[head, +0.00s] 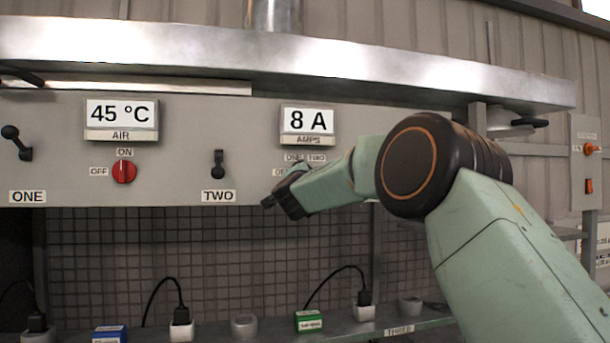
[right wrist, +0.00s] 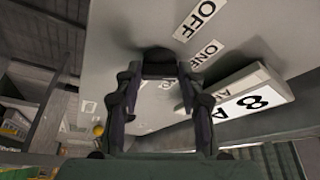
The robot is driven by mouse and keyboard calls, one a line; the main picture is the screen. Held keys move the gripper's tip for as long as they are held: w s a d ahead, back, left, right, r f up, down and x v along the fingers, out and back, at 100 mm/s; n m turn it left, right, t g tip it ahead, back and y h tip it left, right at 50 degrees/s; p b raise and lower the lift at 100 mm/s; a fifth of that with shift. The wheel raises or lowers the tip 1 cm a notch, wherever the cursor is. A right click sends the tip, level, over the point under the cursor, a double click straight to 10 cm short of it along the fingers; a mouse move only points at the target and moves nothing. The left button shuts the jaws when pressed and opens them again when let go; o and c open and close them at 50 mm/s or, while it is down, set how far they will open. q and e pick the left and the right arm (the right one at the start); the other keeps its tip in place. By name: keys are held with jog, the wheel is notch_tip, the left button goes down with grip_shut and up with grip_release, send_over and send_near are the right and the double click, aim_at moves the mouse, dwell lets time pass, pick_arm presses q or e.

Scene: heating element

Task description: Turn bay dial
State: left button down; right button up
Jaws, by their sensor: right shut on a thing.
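The bay dial sits on the grey panel below the "8 A" AMPS display (head: 307,121), by the OFF, ONE and TWO labels (head: 305,158). My right gripper (head: 283,199) reaches it from the right and covers the dial in the head view. In the right wrist view the gripper (right wrist: 160,76) is shut on the dial, flat against the panel, with the OFF label (right wrist: 202,20) and ONE label (right wrist: 207,56) beside it. The dial itself is mostly hidden, so I cannot tell where it points. My left gripper is not in view.
A red AIR dial (head: 123,172) sits under the "45 °C" display (head: 122,113). Black levers stand above labels ONE (head: 17,146) and TWO (head: 218,165). A metal hood edge (head: 300,55) runs above. Plugs and small boxes line the shelf (head: 265,330) below.

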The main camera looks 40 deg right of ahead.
jog(key=shift+s+d+r, duration=0.1)
jog(key=shift+r, duration=0.25)
jog(key=o, duration=1.2)
jog(key=shift+s+d+f, duration=0.1)
jog(key=shift+f, duration=0.05)
jog(key=shift+c, duration=0.2)
jog(key=shift+a+f, duration=0.1)
jog(key=shift+a, duration=0.15)
jog(key=v, duration=1.2)
jog(key=shift+d, duration=0.1)
